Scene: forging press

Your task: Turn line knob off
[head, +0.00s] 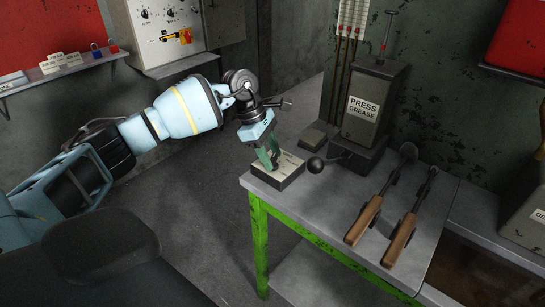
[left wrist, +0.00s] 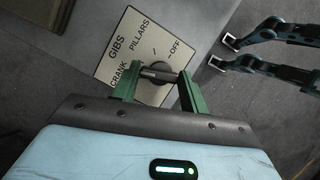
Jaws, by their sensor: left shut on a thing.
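The line knob (left wrist: 157,72) is a dark grip on a cream plate (left wrist: 125,50) marked GIBS, PILLARS, CRANK and OFF, seen in the left wrist view. In the head view the plate tops a small box (head: 287,173) on the table's near left corner. My left gripper (head: 268,163) points down onto it with green fingers. In the left wrist view the fingers (left wrist: 157,80) are shut on the knob, one on each side. Which label the knob points at I cannot tell. My right gripper is not recognisable in either view.
The steel table (head: 325,210) has green legs. It carries a grease press box (head: 368,105) with a black ball lever (head: 316,165) close right of my gripper. Two wooden-handled tools (head: 364,220) (head: 400,240) lie to the right. The floor (head: 190,200) left of the table is clear.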

